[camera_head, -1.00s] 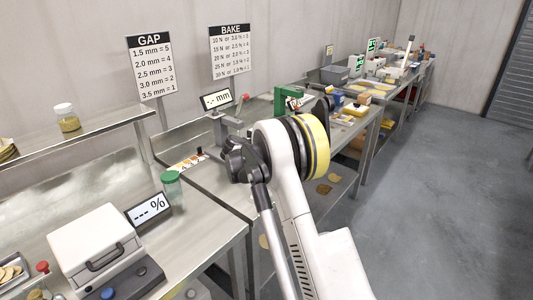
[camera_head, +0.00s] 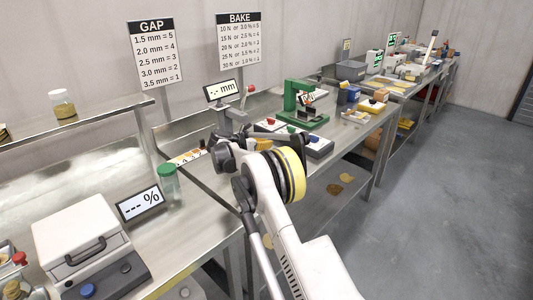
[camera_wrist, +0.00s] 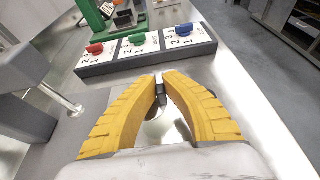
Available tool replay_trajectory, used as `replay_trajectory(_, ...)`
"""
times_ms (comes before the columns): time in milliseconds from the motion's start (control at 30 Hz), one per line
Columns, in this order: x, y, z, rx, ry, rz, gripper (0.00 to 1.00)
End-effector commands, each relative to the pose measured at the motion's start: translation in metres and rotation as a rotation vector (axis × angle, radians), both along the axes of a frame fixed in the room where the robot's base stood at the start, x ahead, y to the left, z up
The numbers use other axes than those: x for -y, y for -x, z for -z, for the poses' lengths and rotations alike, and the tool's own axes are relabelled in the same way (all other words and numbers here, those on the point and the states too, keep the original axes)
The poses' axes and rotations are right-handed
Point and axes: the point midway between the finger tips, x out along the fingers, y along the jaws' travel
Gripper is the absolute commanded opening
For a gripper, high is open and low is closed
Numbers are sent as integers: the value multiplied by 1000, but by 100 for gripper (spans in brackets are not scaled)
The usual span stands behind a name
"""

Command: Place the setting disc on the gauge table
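My gripper (camera_wrist: 161,88) shows two yellow fingers in the wrist view, tips close together with a thin dark grey piece (camera_wrist: 160,92) between them. It may be the setting disc seen edge-on; I cannot be sure. A pale round patch shows below it between the fingers, either part of it or a reflection. A grey block with a metal rod (camera_wrist: 62,96), apparently the gauge, is left in the wrist view.
A block with red, green and blue knobs (camera_wrist: 148,52) lies beyond the fingertips. A green press (camera_head: 292,98) stands behind it. A green-lidded jar (camera_head: 168,184), a "%" display (camera_head: 141,203) and a white-lidded device (camera_head: 80,238) are on the near bench.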

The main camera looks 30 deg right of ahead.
Motion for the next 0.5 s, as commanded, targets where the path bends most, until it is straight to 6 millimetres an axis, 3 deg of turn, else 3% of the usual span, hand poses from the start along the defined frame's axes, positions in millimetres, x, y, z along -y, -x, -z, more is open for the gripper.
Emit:
replay_trajectory(200,0,0,35,0,0,0,0)
replay_trajectory(500,0,0,35,0,0,0,0)
